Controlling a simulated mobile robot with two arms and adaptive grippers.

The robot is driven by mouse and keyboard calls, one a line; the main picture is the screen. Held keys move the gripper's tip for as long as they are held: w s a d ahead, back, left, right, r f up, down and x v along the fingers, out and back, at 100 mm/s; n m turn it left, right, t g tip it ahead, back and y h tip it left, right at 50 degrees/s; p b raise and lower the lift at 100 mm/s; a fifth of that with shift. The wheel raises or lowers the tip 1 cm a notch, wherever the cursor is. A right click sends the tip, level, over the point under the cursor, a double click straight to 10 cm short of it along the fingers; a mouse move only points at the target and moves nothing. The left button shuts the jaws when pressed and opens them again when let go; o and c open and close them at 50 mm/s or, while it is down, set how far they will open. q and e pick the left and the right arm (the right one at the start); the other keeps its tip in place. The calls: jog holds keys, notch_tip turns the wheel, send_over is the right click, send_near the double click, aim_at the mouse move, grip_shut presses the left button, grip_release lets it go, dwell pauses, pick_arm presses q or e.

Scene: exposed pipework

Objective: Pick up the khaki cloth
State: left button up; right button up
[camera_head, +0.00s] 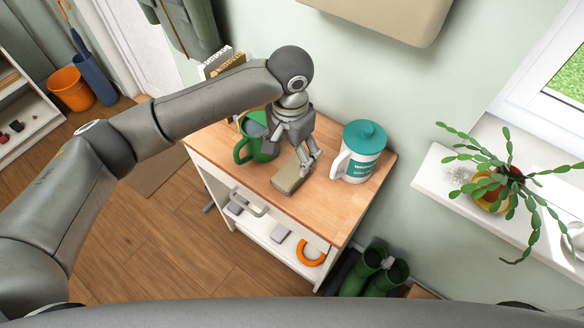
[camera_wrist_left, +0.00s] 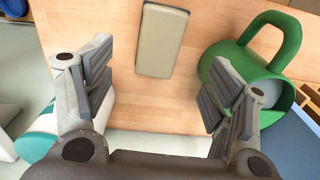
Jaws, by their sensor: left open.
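The khaki cloth (camera_head: 288,180) is a folded, flat rectangular block on the wooden top of a small cabinet. My left gripper (camera_head: 307,162) is just above it in the head view and hides part of its far end. In the left wrist view the cloth (camera_wrist_left: 161,41) lies at the top middle, ahead of the gap between the fingers. My left gripper (camera_wrist_left: 155,95) is open, its fingers wide apart and empty. It does not touch the cloth in the wrist view. My right gripper is not in view.
A white canister with teal lid (camera_head: 358,158) stands to the right. The wooden top (camera_head: 338,205) is clear in front. A wall-mounted box (camera_head: 390,12) hangs above.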

aim_at(292, 171)
pick_arm(q)
notch_tip(292, 171, down, 4)
jog(key=shift+r, duration=0.15)
jog(key=f+p, duration=0.1)
jog(key=f, duration=0.1)
jog(key=f+p, duration=0.1)
jog(key=f, duration=0.2)
jog(key=shift+w+d+f, duration=0.1)
jog(key=shift+w+f, duration=0.1)
jog(key=shift+f, duration=0.1)
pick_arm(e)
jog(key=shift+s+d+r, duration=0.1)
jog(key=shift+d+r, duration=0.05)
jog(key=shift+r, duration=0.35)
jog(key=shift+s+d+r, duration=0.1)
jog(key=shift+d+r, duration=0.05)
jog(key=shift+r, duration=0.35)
pick_arm(q)
jog(key=shift+c, duration=0.2)
jog(key=c, duration=1)
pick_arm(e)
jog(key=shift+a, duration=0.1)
